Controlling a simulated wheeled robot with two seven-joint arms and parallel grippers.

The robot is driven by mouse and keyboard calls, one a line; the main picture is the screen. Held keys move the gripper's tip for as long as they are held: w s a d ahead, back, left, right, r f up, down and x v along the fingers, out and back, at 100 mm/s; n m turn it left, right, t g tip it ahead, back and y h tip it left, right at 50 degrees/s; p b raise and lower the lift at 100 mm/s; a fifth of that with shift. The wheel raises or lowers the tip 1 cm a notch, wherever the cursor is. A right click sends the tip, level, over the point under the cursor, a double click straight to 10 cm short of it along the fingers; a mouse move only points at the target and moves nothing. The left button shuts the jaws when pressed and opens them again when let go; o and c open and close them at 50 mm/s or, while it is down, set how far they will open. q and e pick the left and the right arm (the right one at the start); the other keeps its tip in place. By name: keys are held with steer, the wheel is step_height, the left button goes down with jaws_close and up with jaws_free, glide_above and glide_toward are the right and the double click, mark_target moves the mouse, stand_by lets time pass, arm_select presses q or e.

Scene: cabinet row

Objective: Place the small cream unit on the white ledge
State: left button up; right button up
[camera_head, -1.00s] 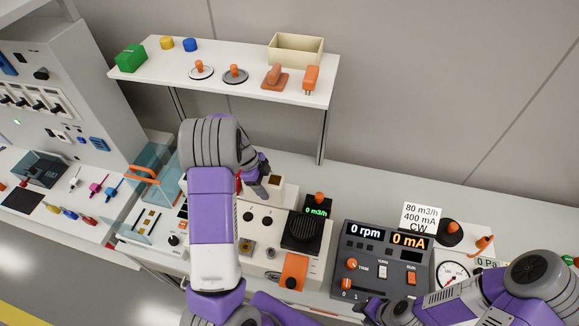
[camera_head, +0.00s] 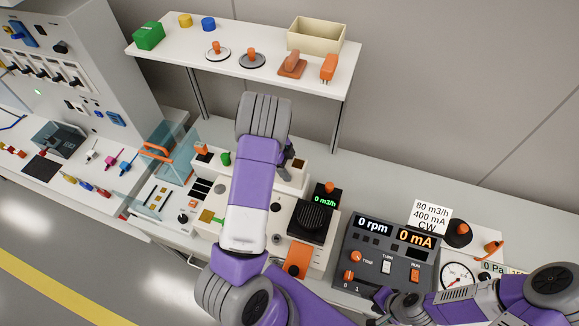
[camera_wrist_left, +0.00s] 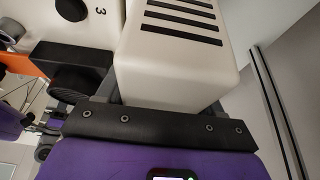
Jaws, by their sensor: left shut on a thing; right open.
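The small cream unit (camera_wrist_left: 175,65), a pale box with several black slots, fills the middle of the left wrist view. My left gripper (camera_head: 287,162) is shut on it; in the head view my arm hides much of that spot behind the bench-top devices. Whether the unit is clear of the bench I cannot tell. The white ledge (camera_head: 240,76) is a raised shelf at the back, beyond and above my left gripper. My right gripper (camera_head: 385,304) is open and empty by the front of the dark rpm/mA unit (camera_head: 385,255).
The ledge carries a green block (camera_head: 148,36), yellow and blue cylinders, several orange-handled parts and a cream open bin (camera_head: 316,36). Its front strip is mostly clear. A clear case (camera_head: 170,158) with an orange handle and a black-topped m3/h device (camera_head: 313,217) flank my left arm.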

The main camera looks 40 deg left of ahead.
arm_select(q)
steer(key=shift+w+f, duration=0.1)
steer(key=o, duration=1.5)
steer(key=v, duration=1.2)
steer(key=shift+d, duration=0.1)
